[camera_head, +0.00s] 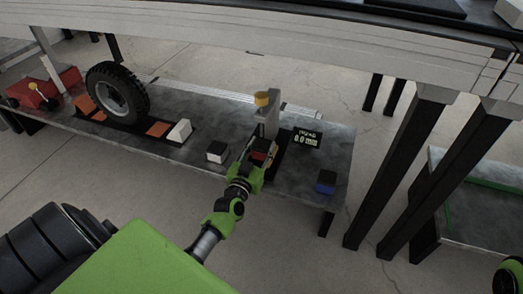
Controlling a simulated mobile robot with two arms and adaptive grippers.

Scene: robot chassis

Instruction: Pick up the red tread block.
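The red tread block (258,156) shows only in part, as a small red patch with a dark top, at the fingers of my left gripper (262,150). It is on or just above the grey bench, near the foot of a grey upright stand (268,120) with a yellow knob. The gripper hides much of the block. I cannot tell whether the fingers are closed on it.
A white block with a dark top (217,152) stands left of my gripper and a blue one (325,183) to the right. A small display (306,139) is behind. A wheel (118,94) stands farther left on the bench (200,182). A large beam (300,50) hangs above.

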